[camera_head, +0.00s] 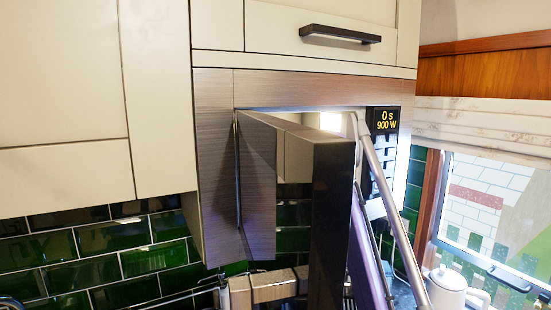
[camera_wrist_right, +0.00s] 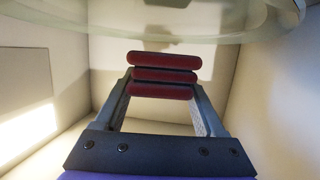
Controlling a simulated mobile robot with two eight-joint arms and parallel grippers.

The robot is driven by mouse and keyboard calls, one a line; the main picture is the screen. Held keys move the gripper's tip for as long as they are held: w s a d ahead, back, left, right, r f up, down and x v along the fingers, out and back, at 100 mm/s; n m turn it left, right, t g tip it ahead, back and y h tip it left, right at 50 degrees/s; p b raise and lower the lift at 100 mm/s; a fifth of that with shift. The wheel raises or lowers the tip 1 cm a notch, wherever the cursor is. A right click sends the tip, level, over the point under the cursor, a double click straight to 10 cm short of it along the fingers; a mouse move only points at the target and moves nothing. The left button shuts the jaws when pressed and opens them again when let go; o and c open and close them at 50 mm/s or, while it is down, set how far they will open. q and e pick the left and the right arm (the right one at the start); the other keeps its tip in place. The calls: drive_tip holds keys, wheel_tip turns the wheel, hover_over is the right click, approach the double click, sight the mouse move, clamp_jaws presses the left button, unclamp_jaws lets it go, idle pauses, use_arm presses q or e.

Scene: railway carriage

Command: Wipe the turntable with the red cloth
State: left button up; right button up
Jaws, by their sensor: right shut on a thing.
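The red cloth (camera_wrist_right: 165,59) shows in the right wrist view as a stack of rounded red folds. My right gripper (camera_wrist_right: 163,88) is shut on it inside the pale microwave cavity. The clear glass turntable (camera_wrist_right: 215,33) crosses the top of that view, beyond the cloth. I cannot tell whether the cloth touches the glass. In the head view the microwave (camera_head: 214,130) is lit inside, and my arm hides the turntable, cloth and right gripper. My left gripper is not in view.
The microwave door (camera_head: 258,170) hangs open on the left of the opening. The display (camera_head: 387,120) reads 0 s, 900 W. Pale cabinets (camera_head: 75,80) stand left and above. A white kettle (camera_head: 449,287) stands low at the right by the window (camera_head: 490,200).

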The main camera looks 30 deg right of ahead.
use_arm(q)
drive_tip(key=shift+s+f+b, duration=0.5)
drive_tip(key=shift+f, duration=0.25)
use_arm(e)
drive_tip(key=shift+f, duration=1.5)
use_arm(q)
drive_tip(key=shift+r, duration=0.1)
